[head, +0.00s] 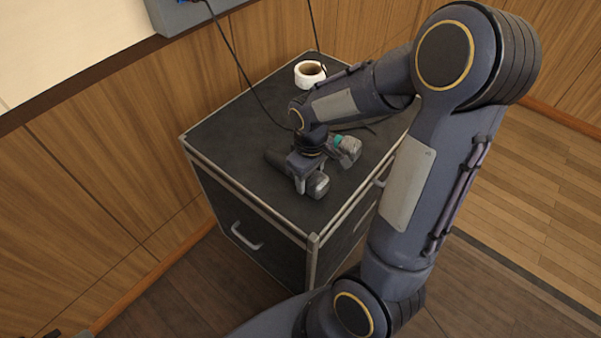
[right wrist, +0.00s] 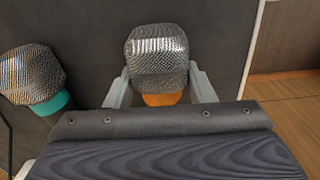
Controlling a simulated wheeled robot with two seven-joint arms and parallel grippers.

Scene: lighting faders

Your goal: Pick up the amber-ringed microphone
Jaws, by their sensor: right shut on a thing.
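The amber-ringed microphone (right wrist: 160,60) has a silver mesh head and an orange band at its neck. In the head view its mesh head (head: 318,185) shows just beyond my gripper, with the dark body lying on top of the black cabinet. My right gripper (head: 301,183) is shut on this microphone, one finger on each side below the head. The fingers also show in the right wrist view (right wrist: 160,88). Part of the microphone is hidden by my gripper.
A teal-ringed microphone (right wrist: 36,78) lies close by on the left in the wrist view; it also shows in the head view (head: 347,149). A white tape roll (head: 310,73) sits at the back of the black cabinet (head: 235,125). A black cable (head: 237,62) runs down to the top.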

